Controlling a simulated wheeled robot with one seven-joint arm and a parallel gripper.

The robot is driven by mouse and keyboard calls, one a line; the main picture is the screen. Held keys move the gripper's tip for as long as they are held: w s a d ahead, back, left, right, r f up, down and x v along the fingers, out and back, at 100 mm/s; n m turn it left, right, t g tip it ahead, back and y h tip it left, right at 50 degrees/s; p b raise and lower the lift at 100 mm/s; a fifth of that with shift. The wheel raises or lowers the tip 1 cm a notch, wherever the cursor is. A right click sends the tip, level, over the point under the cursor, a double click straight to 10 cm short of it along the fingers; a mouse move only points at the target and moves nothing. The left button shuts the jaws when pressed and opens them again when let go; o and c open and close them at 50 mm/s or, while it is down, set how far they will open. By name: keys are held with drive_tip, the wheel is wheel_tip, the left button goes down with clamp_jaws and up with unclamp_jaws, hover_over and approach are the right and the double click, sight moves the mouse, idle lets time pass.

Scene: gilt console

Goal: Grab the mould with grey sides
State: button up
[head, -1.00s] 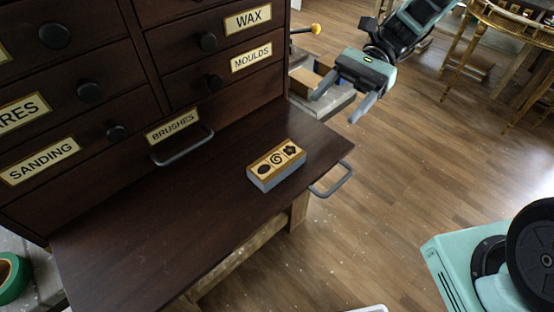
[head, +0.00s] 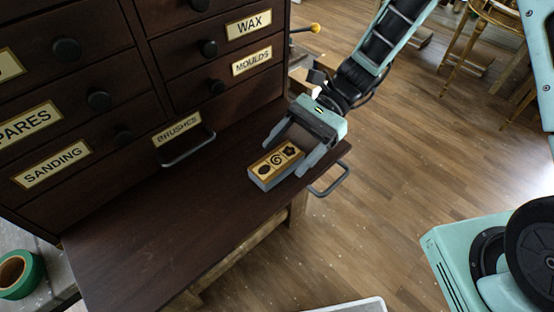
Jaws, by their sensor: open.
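The mould (head: 275,166) is a small block with grey sides and a tan top bearing dark carved shapes, one of them a spiral. It lies on the dark wooden board (head: 190,220) in front of the drawers, near the board's right end. My gripper (head: 283,160) is open, its two fingers pointing down toward the mould. One finger shows at the mould's far left side and the other at its right end. I cannot tell whether either finger touches it.
A dark drawer cabinet (head: 100,65) with labelled fronts stands behind the board. Metal handles stick out at the cabinet front (head: 187,150) and the board's right edge (head: 331,182). A green tape roll (head: 17,275) lies at lower left. The board's left part is bare.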

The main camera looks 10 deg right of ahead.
sight(280, 158)
drive_tip(key=shift+r+p+x, duration=0.1)
drive_tip(key=shift+p+x, duration=0.05)
drive_tip(key=shift+x, duration=0.7)
drive_tip(key=shift+r+p+x, duration=0.15)
drive_tip(key=shift+x, duration=0.75)
drive_tip(key=shift+a, duration=0.1)
drive_tip(key=c, duration=1.1)
